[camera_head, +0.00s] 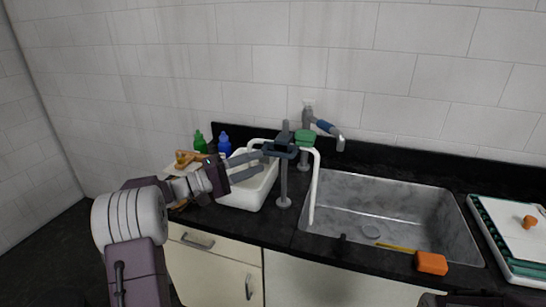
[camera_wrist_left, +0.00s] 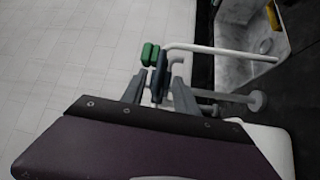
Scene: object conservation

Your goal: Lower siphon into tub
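The siphon, a bent white tube (camera_head: 316,185), arches over the counter; its long leg hangs down at the sink's left edge. Its other end is near the white tub (camera_head: 236,199), partly hidden by the stand and gripper. A dark blue clamp (camera_head: 280,150) and a green block (camera_head: 304,137) are at its top, by a grey post. My left gripper (camera_head: 263,161) is over the tub, its fingers apart and pointing at the clamp. In the left wrist view the dark blue piece (camera_wrist_left: 158,85) is between the fingers; contact is unclear.
The post has a round base (camera_head: 284,203) on the dark counter between tub and metal sink (camera_head: 420,208). A faucet (camera_head: 325,127) stands behind. Green (camera_head: 200,143) and blue (camera_head: 224,146) bottles are at back left. An orange block (camera_head: 431,263) lies at the sink's front edge.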

